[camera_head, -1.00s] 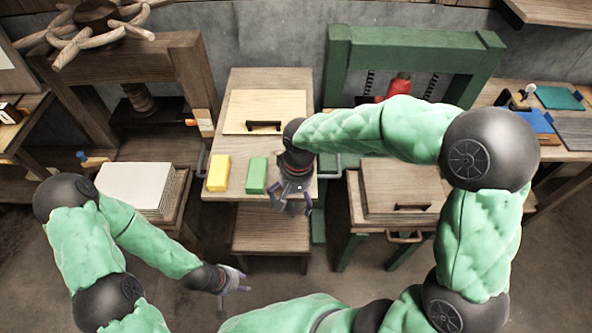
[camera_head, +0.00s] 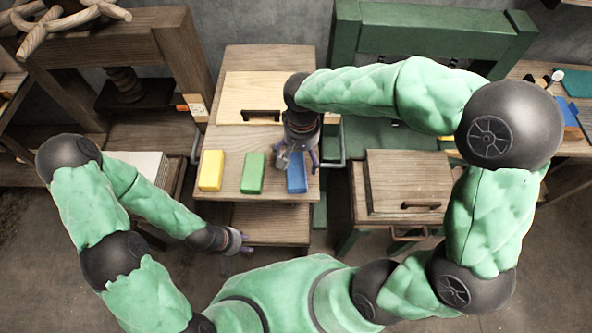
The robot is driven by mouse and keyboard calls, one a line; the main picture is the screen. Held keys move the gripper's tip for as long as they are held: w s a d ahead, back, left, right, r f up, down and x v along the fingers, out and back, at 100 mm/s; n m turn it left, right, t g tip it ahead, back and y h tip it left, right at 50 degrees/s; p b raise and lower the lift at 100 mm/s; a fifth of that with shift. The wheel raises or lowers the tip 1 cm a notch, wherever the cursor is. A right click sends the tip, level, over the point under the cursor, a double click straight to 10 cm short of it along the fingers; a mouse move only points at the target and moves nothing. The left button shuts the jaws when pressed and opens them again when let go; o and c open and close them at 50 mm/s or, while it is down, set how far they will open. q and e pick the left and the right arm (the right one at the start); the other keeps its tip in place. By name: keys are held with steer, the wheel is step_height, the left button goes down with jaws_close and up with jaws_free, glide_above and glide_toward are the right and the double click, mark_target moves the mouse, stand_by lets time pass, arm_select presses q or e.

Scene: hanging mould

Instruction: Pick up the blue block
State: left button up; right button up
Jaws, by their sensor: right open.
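The blue block (camera_head: 296,181) lies near the front right of the wooden table, right of the green block (camera_head: 253,174) and the yellow block (camera_head: 211,171). My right gripper (camera_head: 297,163) is open, with its fingers at the far end of the blue block, one to each side in the picture. I cannot tell how high it is above the block or whether it touches it. The gripper hides the block's far end. My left gripper (camera_head: 240,241) hangs low in front of the table, away from the blocks; I cannot make out its jaws.
A wooden board with a dark handle (camera_head: 262,116) lies at the back of the table (camera_head: 230,140). A green press (camera_head: 430,35) stands behind right and a brown wooden press (camera_head: 195,60) at the left. A low wooden bench (camera_head: 268,225) is below the table front.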

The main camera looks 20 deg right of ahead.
mark_target(299, 164)
steer(key=shift+w+d+f, duration=0.1)
steer(key=shift+w+f, duration=0.1)
steer(key=shift+f, duration=0.6)
steer(key=shift+w+f+b, duration=0.15)
steer(key=shift+f+b, duration=0.35)
steer(key=shift+f, duration=0.8)
steer(key=shift+w+f+b, duration=0.1)
steer(key=shift+f+b, duration=0.35)
steer(key=shift+f, duration=0.85)
steer(key=shift+c, duration=0.3)
steer(key=c, duration=1.2)
